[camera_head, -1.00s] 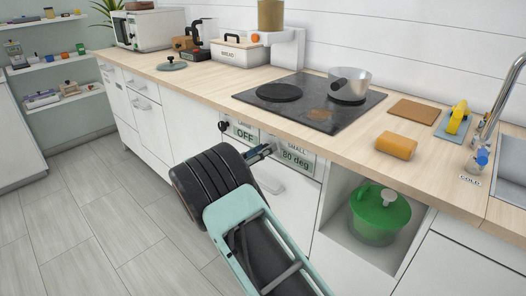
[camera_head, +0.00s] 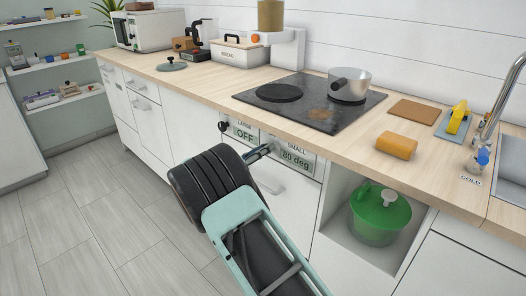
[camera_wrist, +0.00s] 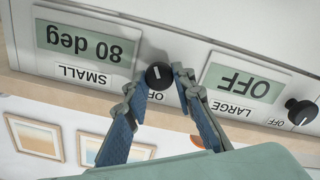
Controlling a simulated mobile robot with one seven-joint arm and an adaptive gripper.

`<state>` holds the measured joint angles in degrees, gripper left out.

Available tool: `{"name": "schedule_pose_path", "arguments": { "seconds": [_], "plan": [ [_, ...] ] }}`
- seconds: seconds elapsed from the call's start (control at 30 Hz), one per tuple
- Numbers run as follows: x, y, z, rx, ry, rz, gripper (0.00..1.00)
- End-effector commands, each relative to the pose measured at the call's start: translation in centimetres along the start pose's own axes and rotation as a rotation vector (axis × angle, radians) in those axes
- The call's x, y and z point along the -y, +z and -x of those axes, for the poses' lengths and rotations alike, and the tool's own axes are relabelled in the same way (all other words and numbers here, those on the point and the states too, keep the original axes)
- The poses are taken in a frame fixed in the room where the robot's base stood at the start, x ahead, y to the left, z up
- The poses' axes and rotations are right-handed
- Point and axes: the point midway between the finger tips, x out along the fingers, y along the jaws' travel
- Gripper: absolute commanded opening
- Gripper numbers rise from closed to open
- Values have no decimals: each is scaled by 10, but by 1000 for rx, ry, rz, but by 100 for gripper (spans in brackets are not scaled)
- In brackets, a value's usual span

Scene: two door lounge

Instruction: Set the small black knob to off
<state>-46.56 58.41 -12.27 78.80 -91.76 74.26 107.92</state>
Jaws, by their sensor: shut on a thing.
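The small black knob (camera_wrist: 156,74) sits on the stove's front panel in the wrist view, which is upside down. A pale line on it marks its pointer. My gripper (camera_wrist: 160,81) is shut on it, one blue-grey finger on each side. The display (camera_wrist: 88,46) above the label SMALL reads 80 deg. In the head view my gripper (camera_head: 267,149) reaches the panel, and the knob is mostly hidden behind the fingers. The small display (camera_head: 298,158) there also reads 80 deg.
The large knob (camera_wrist: 300,110) and its display (camera_wrist: 240,83), reading OFF, are beside the small one. Above is the cooktop (camera_head: 310,100) with a metal pot (camera_head: 350,84). A green container (camera_head: 378,216) stands in the open shelf below right. The floor at left is clear.

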Motion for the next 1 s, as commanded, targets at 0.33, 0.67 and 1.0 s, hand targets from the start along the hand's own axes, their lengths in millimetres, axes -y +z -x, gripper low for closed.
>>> {"name": "schedule_pose_path", "arguments": {
  "seconds": [0.33, 0.67, 1.0],
  "plan": [
    [2, 2, 0, 0, 1, 263, 0],
    [2, 2, 1, 1, 0, 577, 0],
    [2, 2, 0, 3, 0, 901, 0]
  ]
}}
